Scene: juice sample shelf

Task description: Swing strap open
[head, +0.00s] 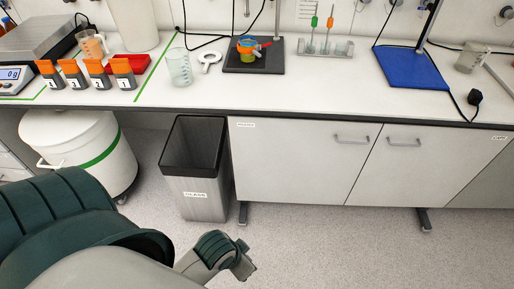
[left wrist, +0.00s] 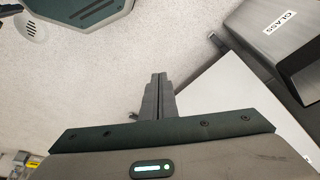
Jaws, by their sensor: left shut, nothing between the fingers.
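No strap can be made out in either view. My left gripper (left wrist: 157,98) shows in the left wrist view with its two grey fingers together and nothing between them. The grey floor lies behind the fingers, and they touch nothing that I can see. In the head view my left arm comes in at the lower left, and a small part of it reaches out low over the floor in front of the bin; its fingers cannot be made out there. My right gripper is in neither view.
A grey bin labelled GLASS (head: 196,180) stands before the bench, left of a white cabinet (head: 290,165). It also shows in the left wrist view (left wrist: 285,50). A white drum (head: 75,150) stands at left. The bench (head: 330,85) holds bottles, a beaker (head: 179,67) and a blue stand (head: 410,68).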

